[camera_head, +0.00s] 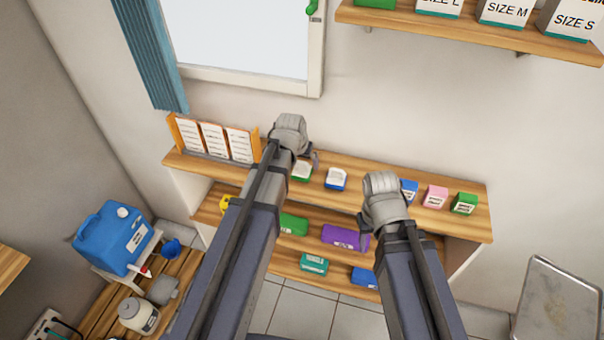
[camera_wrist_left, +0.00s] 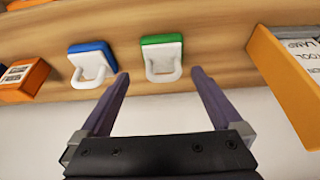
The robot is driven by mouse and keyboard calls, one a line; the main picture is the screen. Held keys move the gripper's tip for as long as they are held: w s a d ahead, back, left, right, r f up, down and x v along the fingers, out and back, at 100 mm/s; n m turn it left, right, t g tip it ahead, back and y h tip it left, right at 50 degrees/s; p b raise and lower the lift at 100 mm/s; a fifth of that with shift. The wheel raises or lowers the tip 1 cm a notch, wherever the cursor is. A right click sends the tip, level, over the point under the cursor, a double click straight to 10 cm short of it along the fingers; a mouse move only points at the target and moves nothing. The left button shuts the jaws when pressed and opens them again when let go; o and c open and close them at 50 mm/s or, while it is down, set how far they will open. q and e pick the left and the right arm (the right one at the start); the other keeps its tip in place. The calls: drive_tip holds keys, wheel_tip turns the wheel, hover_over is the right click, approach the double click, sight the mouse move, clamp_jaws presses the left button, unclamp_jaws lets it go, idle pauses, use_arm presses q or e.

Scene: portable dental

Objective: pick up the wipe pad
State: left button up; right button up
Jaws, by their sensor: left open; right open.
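No label reads as wipe pad. Two small pads with white tops lie on the top shelf: a green-based one (camera_head: 302,171) and a blue-based one (camera_head: 336,179). In the left wrist view the green-based pad (camera_wrist_left: 162,56) has a white loop and lies between and beyond my open fingertips. The blue-based pad (camera_wrist_left: 92,62) lies left of them, also with a white loop. My left gripper (camera_wrist_left: 160,75) is open and empty, apart from both; it also shows at the shelf in the head view (camera_head: 312,158). My right gripper (camera_head: 365,218) is at the shelf, its fingers mostly hidden.
An orange card holder (camera_head: 256,140) stands left on the top shelf (camera_head: 400,222). Blue, pink (camera_head: 435,197) and green (camera_head: 465,203) boxes stand at its right. Lower shelves hold a purple pack (camera_head: 345,238) and green packs. An orange box (camera_wrist_left: 24,80) sits beyond the blue-based pad.

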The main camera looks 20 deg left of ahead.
sight(302, 165)
use_arm(q)
drive_tip(key=b+x, duration=0.1)
drive_tip(key=x, duration=0.1)
drive_tip(key=b+x, duration=0.2)
drive_tip(key=shift+w+a+f, duration=0.25)
drive_tip(key=shift+w, duration=0.1)
drive_tip(key=shift+r, duration=0.1)
drive_tip(key=c, duration=1.2)
